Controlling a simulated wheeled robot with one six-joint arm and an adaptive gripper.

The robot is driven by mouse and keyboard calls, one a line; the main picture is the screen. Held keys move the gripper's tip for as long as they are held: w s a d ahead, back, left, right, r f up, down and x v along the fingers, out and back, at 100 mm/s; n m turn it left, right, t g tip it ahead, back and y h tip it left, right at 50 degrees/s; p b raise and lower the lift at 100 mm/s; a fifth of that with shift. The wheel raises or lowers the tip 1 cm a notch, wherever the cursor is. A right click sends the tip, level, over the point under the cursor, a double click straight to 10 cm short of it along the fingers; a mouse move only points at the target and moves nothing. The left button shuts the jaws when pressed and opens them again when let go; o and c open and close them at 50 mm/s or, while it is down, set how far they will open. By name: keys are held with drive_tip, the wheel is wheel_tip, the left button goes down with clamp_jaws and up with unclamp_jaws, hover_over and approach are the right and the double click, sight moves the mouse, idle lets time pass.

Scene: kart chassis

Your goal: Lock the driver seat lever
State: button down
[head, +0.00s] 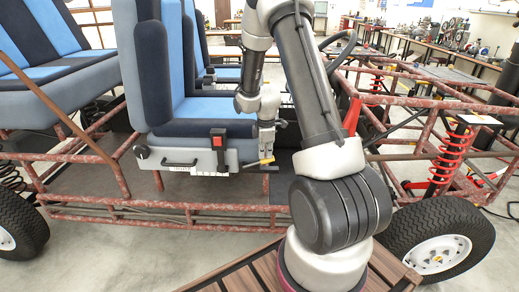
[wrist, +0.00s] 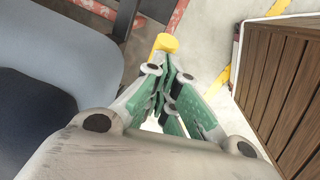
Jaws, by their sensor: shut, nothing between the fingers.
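The driver seat (head: 195,100) is blue and black on a light grey base. A lever with a yellow grip (head: 262,162) sticks out at the base's front right corner. In the wrist view the yellow grip (wrist: 166,42) shows just beyond my fingertips; the rest of the lever is hidden. My gripper (head: 267,154) points down at the lever, right beside or above its grip. Its green-padded fingers (wrist: 170,75) are shut with nothing between them. I cannot tell whether they touch the grip.
A red buckle (head: 218,138) and a black handle (head: 180,163) are on the seat base. Rusty red chassis tubes (head: 150,204) run below and around the seat. A wooden slatted surface (wrist: 285,85) stands at the right in the wrist view. The steering wheel (head: 341,50) is behind my arm.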

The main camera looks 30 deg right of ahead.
sight(271, 160)
drive_tip(key=shift+s+d+f, duration=0.25)
drive_tip(key=shift+d+f, duration=0.1)
drive_tip(key=shift+f, duration=0.2)
drive_tip(key=shift+s+d+f, duration=0.2)
drive_tip(key=shift+d+f, duration=0.1)
drive_tip(key=shift+f, duration=0.2)
drive_tip(key=shift+s+d+f, duration=0.15)
drive_tip(key=shift+d+f, duration=0.05)
drive_tip(key=shift+f, duration=0.25)
drive_tip(key=shift+s+d+f, duration=0.1)
drive_tip(key=shift+d+f, duration=0.05)
drive_tip(key=shift+f, duration=0.3)
